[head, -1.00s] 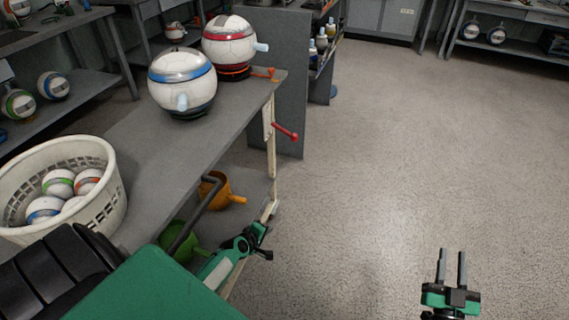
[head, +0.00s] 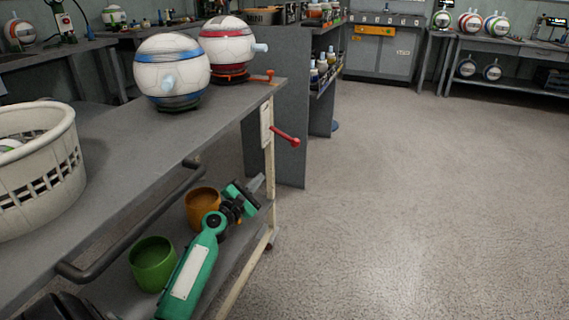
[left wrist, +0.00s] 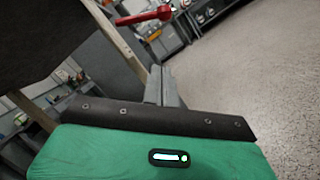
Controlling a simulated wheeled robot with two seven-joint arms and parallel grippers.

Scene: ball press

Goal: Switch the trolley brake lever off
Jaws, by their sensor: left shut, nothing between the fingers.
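The red brake lever (head: 285,136) sticks out to the right from a pale plate on the trolley's (head: 120,160) end post, slanting down to its knob. It also shows at the top of the left wrist view (left wrist: 145,17). My left gripper (head: 258,183) is below the lever, beside the trolley's end post, apart from the lever. Its fingers are shut and empty; in the left wrist view the fingers (left wrist: 165,88) point up toward the post, with the lever beyond them. My right gripper is not in view.
A white basket (head: 40,170) and two ball-shaped vessels, one blue-banded (head: 172,72) and one red-banded (head: 228,48), stand on the trolley top. A green pot (head: 153,264) and an orange pot (head: 201,207) are on the lower shelf. Floor (head: 400,200) to the right is clear.

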